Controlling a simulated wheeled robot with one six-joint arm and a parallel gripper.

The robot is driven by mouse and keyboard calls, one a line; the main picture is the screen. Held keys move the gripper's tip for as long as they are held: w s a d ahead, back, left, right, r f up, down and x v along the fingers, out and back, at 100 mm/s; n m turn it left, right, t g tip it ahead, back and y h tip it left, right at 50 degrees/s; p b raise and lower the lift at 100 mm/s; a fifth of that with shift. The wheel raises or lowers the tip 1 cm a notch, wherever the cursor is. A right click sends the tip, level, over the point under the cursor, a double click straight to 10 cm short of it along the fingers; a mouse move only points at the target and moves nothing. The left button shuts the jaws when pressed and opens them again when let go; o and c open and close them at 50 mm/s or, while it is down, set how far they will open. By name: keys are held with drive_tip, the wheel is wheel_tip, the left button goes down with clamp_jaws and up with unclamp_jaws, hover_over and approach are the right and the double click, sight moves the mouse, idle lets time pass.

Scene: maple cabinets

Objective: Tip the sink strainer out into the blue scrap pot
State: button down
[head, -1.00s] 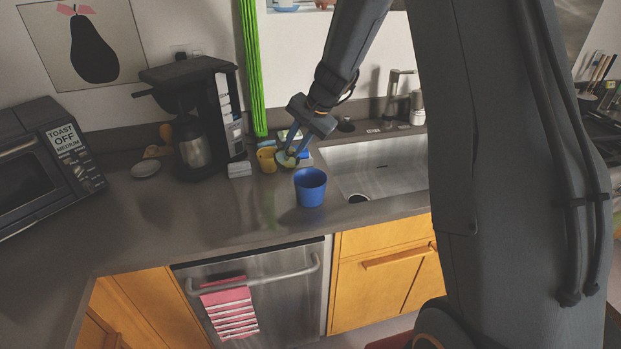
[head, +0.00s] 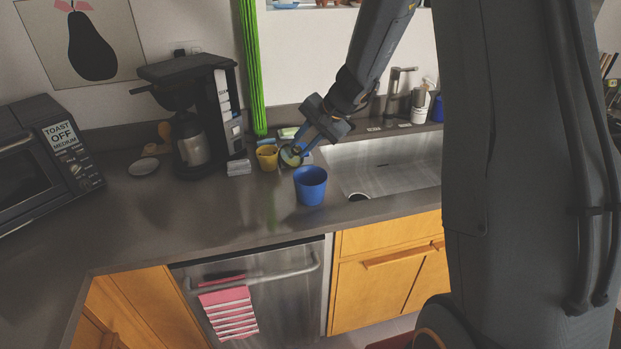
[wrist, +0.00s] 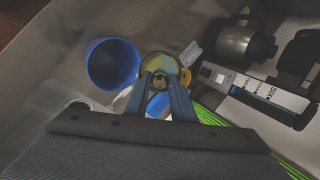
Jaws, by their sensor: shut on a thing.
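The blue scrap pot (head: 311,187) stands upright on the counter just left of the sink basin. It also shows in the wrist view (wrist: 113,63), upper left of my gripper, with its open top visible. My gripper (head: 298,149) is above the counter behind the pot, shut on the sink strainer (head: 290,156). In the wrist view the strainer (wrist: 160,66) is a round yellowish-green dish between the blue fingertips, to the right of the pot and apart from it. What lies in the strainer is too small to tell.
A yellow cup (head: 267,157) stands close left of the strainer. A coffee maker (head: 190,115) and a toaster oven (head: 45,150) are further left. The sink basin (head: 385,165) is right of the pot. The counter front left of the pot is clear.

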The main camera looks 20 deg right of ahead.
drive_tip(key=shift+s+d+t+y+b, duration=0.65)
drive_tip(key=shift+t+y+b, duration=0.15)
drive_tip(key=shift+b, duration=2.35)
drive_tip(key=shift+s+d+f+t+y+b, duration=0.2)
drive_tip(key=shift+s+d+t+y+b, duration=0.25)
drive_tip(key=shift+b, duration=1.5)
drive_tip(key=shift+s+d+f+t+y+b, duration=0.3)
drive_tip(key=shift+t+y+b, duration=0.35)
drive_tip(key=shift+b, duration=0.9)
drive_tip(key=shift+s+d+f+t+y+b, duration=0.25)
drive_tip(key=shift+t+y+b, duration=0.35)
drive_tip(key=shift+b, duration=0.9)
drive_tip(key=shift+s+d+f+t+y+b, duration=0.25)
drive_tip(key=shift+s+d+t+y+b, duration=0.45)
drive_tip(key=shift+b, duration=1.8)
drive_tip(key=shift+s+d+f+t+y+b, duration=0.2)
drive_tip(key=shift+f+t+y+b, duration=0.25)
drive_tip(key=shift+b, duration=1.55)
